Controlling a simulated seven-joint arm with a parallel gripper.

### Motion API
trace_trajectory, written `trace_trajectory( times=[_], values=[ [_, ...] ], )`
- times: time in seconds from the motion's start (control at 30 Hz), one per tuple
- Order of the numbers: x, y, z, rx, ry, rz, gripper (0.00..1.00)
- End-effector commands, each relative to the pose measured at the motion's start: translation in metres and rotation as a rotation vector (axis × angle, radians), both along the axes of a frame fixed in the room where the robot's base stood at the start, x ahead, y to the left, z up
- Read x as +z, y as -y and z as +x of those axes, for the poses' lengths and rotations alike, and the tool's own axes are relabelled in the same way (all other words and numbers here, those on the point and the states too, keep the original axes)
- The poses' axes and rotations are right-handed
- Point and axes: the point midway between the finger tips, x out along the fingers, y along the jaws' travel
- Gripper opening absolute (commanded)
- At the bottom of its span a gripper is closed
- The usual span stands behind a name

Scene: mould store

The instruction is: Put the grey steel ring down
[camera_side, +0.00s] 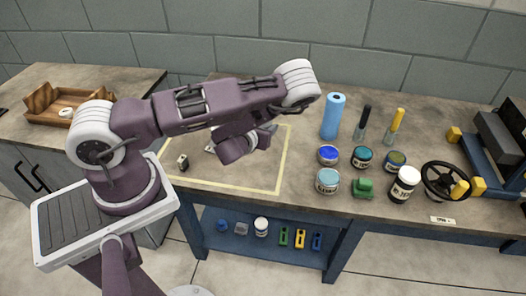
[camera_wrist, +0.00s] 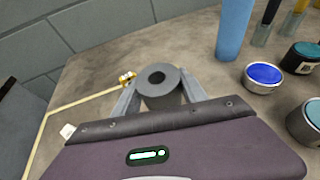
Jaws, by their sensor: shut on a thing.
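The grey steel ring (camera_wrist: 163,97) is a thick dark grey ring with a round hole, seen between my fingers in the wrist view. My gripper (camera_wrist: 160,88) is shut on it, with one finger on each side. In the side view my gripper (camera_side: 270,130) is over the right part of the yellow-taped area, and the ring cannot be made out there. The gap between the ring and the bench top (camera_side: 235,177) cannot be judged.
A wooden tray (camera_side: 45,105) is far left.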

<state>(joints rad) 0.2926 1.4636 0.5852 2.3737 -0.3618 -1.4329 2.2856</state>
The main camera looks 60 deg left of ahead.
Motion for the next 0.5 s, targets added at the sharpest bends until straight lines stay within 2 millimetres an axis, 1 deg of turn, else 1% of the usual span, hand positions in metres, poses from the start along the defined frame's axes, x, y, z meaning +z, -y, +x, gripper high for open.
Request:
trace_trajectory(
  times=[0.03, 0.13, 0.27, 0.4, 0.5],
  values=[
    [-0.012, 0.0, -0.001, 0.001, -0.002, 0.001, 0.0],
    [-0.034, 0.0, -0.001, 0.001, 0.0, 0.0, 0.0],
    [-0.051, -0.001, 0.0, 0.001, 0.001, 0.001, 0.0],
    [-0.076, -0.001, 0.0, 0.002, 0.002, -0.001, 0.0],
    [-0.087, -0.001, 0.0, 0.001, 0.001, 0.001, 0.0]
  ],
)
